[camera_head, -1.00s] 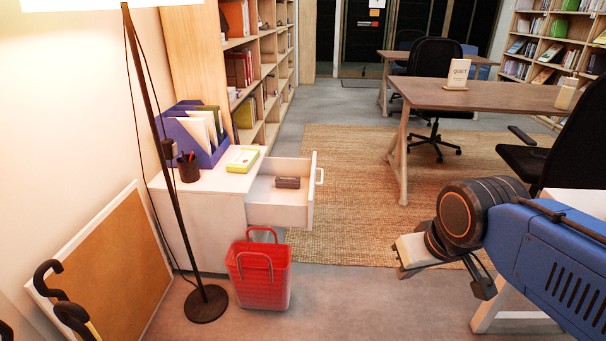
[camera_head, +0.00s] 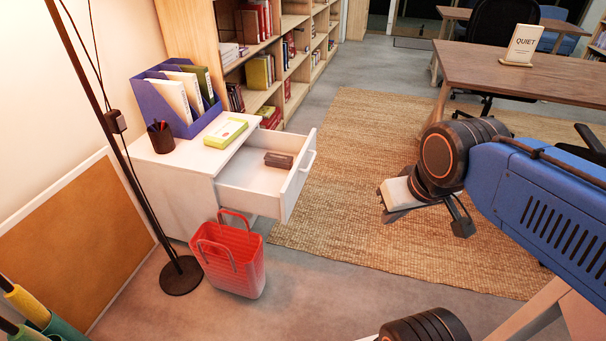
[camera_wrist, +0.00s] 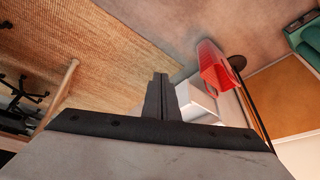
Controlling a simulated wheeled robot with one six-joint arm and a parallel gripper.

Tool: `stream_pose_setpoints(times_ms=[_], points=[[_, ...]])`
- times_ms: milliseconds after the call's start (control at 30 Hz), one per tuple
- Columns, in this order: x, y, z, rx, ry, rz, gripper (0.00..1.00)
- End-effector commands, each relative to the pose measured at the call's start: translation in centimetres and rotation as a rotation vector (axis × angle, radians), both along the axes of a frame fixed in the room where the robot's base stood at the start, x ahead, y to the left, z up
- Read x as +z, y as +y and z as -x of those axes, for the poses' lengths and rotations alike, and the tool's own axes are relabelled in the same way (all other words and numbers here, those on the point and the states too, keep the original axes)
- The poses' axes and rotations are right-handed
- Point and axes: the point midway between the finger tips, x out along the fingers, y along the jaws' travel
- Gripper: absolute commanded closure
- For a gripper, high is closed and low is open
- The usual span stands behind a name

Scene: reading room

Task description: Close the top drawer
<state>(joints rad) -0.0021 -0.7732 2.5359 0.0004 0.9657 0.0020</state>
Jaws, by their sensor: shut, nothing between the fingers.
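The top drawer (camera_head: 247,181) of a white cabinet (camera_head: 181,193) stands pulled out toward the right, with a pale handle (camera_head: 308,161) on its front. A small dark brown box (camera_head: 279,160) lies inside it. In the wrist view, part of the white cabinet or drawer (camera_wrist: 196,104) shows beside the fingers. My gripper (camera_wrist: 160,80) is shut and empty. In the head view my wrist is to the right of the drawer, over the rug and apart from the handle. My gripper's fingertips are not clear in the head view.
A red basket (camera_head: 233,262) stands on the floor in front of the cabinet. A floor lamp base (camera_head: 181,276) is to its left. The rug (camera_head: 345,215) right of the drawer is clear.

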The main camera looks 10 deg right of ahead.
Motion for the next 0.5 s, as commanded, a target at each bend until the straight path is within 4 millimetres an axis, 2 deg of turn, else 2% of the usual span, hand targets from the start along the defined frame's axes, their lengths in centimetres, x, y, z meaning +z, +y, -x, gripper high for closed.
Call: stream_pose_setpoints(times_ms=[167,500], points=[[0.3,0.5,-1.6,-0.065,0.027,-0.059,1.0],[0.8,2.3,-8.9,-0.368,0.145,-0.315,1.0]])
